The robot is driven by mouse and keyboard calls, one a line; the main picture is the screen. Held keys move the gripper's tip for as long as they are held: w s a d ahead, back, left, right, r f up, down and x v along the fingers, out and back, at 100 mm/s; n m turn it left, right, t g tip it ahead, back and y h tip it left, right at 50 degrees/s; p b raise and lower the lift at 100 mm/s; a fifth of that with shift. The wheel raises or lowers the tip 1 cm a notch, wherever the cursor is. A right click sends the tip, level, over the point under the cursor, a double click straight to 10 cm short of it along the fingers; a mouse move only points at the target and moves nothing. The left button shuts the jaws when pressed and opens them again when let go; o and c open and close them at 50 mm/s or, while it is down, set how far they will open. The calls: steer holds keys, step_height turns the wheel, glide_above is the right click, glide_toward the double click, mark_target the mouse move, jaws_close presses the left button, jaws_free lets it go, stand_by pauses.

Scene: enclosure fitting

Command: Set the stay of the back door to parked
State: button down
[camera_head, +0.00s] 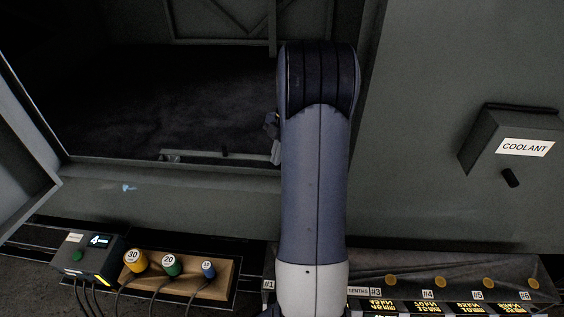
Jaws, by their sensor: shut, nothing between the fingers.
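My arm reaches forward over the front of the enclosure and covers the middle of the view. A small grey part of my gripper (274,138) shows at the left edge of the arm, near the lower right of the dark opening. It is shut and holds nothing; the arm hides most of it. A braced panel (220,22) at the back of the opening may be the back door. A thin light bar (190,157) lies along the opening's lower edge; I cannot tell whether it is the stay. Its right end is by the gripper.
An open door panel (22,160) stands at left. A coolant box (505,145) juts from the right wall.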

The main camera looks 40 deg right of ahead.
steer(key=w+a+p+v, duration=0.1)
steer(key=v, duration=0.5)
steer(key=shift+r, duration=0.15)
